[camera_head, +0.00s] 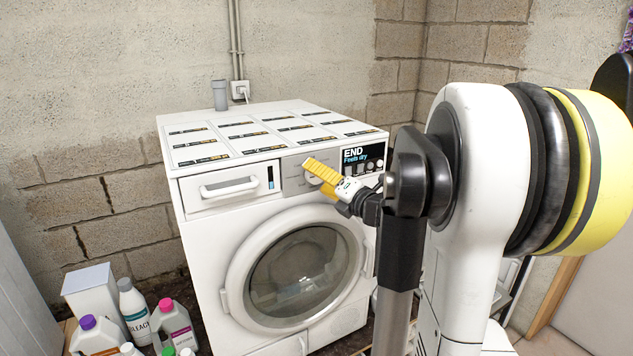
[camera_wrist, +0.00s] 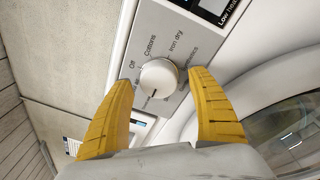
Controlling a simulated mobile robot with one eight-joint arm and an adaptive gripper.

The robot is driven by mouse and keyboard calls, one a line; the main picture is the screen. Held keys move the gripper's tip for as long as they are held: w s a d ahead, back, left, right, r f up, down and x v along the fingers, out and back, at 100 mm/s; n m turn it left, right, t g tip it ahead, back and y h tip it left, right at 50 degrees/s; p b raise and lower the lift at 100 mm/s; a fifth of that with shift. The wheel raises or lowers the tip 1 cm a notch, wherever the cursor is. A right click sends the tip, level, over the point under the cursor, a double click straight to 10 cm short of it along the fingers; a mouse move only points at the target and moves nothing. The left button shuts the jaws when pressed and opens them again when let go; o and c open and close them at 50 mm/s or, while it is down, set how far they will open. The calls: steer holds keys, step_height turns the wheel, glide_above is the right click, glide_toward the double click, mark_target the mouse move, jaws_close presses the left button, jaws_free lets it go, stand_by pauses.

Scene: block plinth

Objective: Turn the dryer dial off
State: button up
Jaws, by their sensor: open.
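The dryer (camera_head: 215,258) is a white front-loader with a round glass door. Its dial is a round white knob (camera_wrist: 158,78) on a grey panel, with labels around it including "Off", "Cottons" and "Iron dry". The dark mark on the knob points toward the bottom of the wrist view, away from the "Off" label at its upper left. My gripper (camera_wrist: 161,76) is open, with one yellow finger on each side of the knob. I cannot tell whether the fingers touch it. In the head view my gripper (camera_head: 314,176) is at the panel and largely hides the dial.
A display (camera_head: 363,158) reading "END Feels dry" sits right of the dial. A drawer with a handle (camera_head: 229,187) is on the left. Several bottles, including a bleach bottle (camera_head: 134,310), and a white box (camera_head: 91,293) stand at lower left. A wall socket (camera_head: 240,90) is behind.

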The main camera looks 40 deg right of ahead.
steer(key=shift+w, duration=0.2)
steer(key=shift+c, duration=0.2)
steer(key=c, duration=1.1)
steer(key=shift+c, duration=0.2)
steer(key=shift+n, duration=0.3)
